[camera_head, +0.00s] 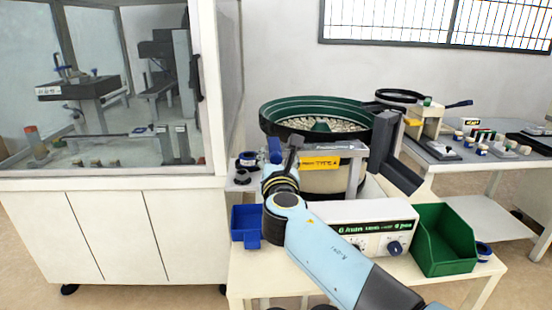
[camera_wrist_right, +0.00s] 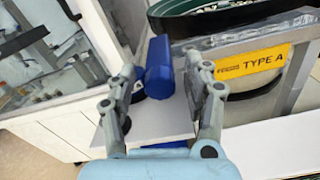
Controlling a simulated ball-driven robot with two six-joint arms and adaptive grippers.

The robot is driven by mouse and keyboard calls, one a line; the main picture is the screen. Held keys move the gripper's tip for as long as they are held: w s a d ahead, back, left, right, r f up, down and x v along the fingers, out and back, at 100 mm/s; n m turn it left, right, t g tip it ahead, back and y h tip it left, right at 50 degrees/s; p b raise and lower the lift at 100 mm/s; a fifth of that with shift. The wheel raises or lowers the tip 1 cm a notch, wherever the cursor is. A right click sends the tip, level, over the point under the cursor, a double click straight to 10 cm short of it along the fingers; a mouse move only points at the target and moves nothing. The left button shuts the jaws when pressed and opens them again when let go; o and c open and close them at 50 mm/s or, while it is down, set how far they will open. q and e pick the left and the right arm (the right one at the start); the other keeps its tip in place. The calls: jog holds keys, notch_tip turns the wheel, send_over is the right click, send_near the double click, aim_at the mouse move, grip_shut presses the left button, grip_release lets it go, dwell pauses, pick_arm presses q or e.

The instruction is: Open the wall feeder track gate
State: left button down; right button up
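A blue block-like handle (camera_wrist_right: 160,68), which may be the track gate's, shows in the wrist view by the bowl feeder. In the head view a blue part (camera_head: 275,150) stands at the left end of the feeder's metal track bracket (camera_head: 354,176). My right gripper (camera_wrist_right: 161,68) is open, with a finger on each side of the blue handle and a gap visible to both. In the head view my right gripper (camera_head: 285,160) is dark and partly hidden by its own wrist. The gate plate itself cannot be made out. My left gripper is not in view.
The green bowl feeder (camera_head: 275,110) holds pale parts, with a yellow TYPE A label (camera_head: 320,163) in front. A blue bin (camera_head: 246,226), a white control box (camera_head: 345,212) and a green bin (camera_head: 443,240) stand on the table. A glazed white cabinet (camera_head: 110,230) is at left.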

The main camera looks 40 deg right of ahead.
grip_shut()
jog(key=shift+v, duration=1.7)
jog(key=shift+o, duration=0.4)
grip_release()
jog(key=shift+w, duration=0.1)
jog(key=v, duration=0.7)
jog(key=shift+s+a, duration=0.2)
jog(key=shift+s, duration=0.05)
